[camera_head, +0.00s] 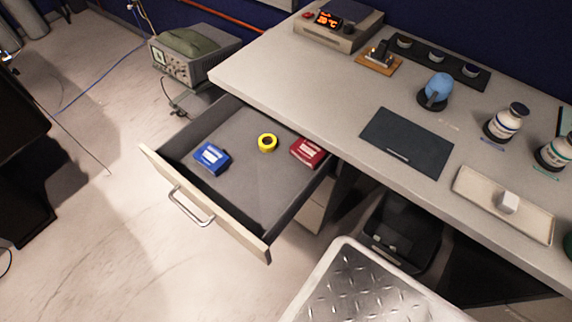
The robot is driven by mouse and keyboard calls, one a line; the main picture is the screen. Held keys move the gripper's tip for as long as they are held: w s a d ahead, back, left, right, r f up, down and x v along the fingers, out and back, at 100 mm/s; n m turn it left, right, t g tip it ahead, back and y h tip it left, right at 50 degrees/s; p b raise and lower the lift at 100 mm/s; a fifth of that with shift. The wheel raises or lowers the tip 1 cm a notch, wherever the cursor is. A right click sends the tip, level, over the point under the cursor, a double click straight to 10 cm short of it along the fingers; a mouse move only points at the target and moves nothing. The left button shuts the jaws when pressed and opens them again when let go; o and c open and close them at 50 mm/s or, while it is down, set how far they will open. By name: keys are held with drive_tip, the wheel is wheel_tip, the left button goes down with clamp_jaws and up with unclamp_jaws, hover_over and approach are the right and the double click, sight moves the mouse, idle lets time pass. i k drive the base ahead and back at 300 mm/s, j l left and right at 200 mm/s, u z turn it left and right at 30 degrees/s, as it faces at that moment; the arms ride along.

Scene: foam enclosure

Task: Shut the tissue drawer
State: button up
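The drawer (264,247) stands pulled far out from under the left part of the desk. Its front is pale and carries a silver bar handle (191,207) facing the lower left. Inside on the grey drawer floor lie a blue box (212,158), a yellow tape roll (267,143) and a red box (307,152). No tissue shows in it. My gripper is not in view, and nothing visible touches the drawer.
The desk (300,95) holds a heater with a red display (338,27), a dark mat (406,139), bottles and a tray (504,205). A grey instrument (190,55) stands left behind the drawer. The floor (130,240) before the handle is clear.

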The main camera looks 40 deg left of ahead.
sight(255, 198)
drive_tip(key=u, duration=2.3)
